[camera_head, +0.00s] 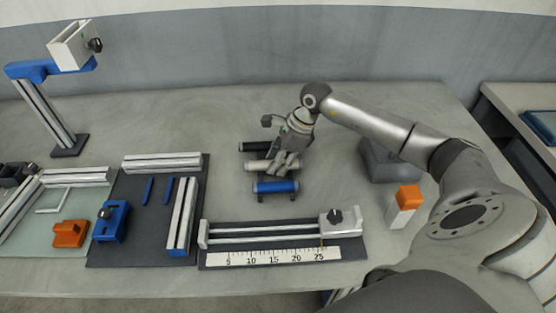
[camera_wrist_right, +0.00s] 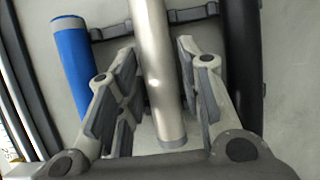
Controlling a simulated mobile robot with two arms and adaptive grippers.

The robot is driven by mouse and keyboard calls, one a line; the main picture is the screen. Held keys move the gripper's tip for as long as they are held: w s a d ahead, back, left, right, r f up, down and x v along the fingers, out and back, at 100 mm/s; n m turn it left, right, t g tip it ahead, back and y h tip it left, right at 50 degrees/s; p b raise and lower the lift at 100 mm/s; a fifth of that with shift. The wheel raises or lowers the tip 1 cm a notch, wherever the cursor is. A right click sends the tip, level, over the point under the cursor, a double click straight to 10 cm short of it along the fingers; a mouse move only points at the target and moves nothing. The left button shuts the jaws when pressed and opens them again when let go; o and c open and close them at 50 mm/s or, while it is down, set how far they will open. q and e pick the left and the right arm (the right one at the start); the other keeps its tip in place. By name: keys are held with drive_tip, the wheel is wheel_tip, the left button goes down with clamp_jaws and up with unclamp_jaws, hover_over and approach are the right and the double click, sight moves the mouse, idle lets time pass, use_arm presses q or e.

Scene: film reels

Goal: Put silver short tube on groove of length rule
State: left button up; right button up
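The silver short tube (camera_head: 258,166) lies on a small dark rack (camera_wrist_right: 193,13), between a blue tube (camera_head: 276,187) and a black tube (camera_head: 256,147). My right gripper (camera_head: 285,164) is over the silver tube and hides its right part. In the right wrist view, the open fingers (camera_wrist_right: 160,75) stand on either side of the silver tube (camera_wrist_right: 156,60), with small gaps visible. The length rule (camera_head: 272,258) lies at the front of the table, with a rail groove (camera_head: 264,234) behind its number scale. My left gripper is not in view.
A clamp block with a black knob (camera_head: 341,222) sits at the rail's right end. A white-and-orange block (camera_head: 404,205) stands right of it. A dark mat (camera_head: 139,225) with rails and blue parts lies to the left. Free table lies between the rack and the rule.

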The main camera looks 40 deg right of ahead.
drive_tip(key=shift+o, duration=0.7)
